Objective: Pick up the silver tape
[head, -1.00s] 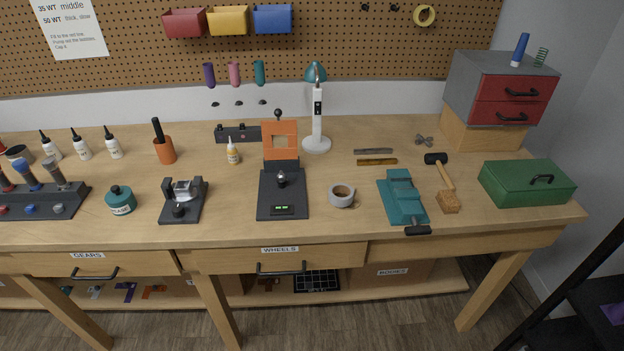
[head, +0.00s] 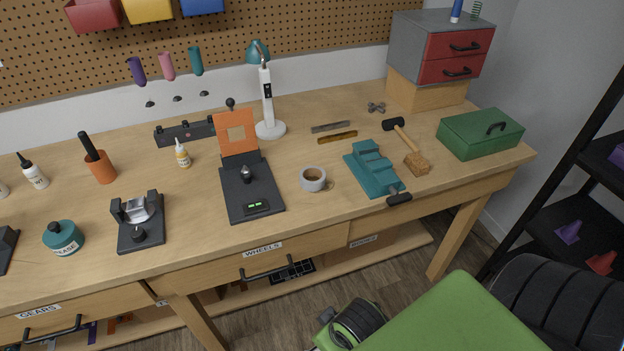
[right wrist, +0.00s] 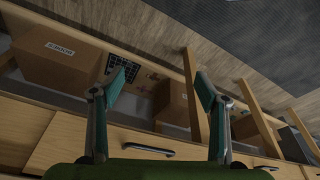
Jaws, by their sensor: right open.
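The silver tape (head: 313,179) is a grey roll lying flat on the workbench, near its front edge, between a black device with an orange panel and a teal vise. My right gripper (right wrist: 160,88) shows in the right wrist view with its two teal-padded fingers spread wide and nothing between them. That view faces the bench's drawer fronts and lower shelf; the tape does not show in it. My left gripper is not in view.
The black device (head: 249,190) stands left of the tape, and the teal vise (head: 372,168) stands close on its right. A mallet (head: 410,150) and a green toolbox (head: 480,134) are farther right. The bench wood in front of the tape is clear.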

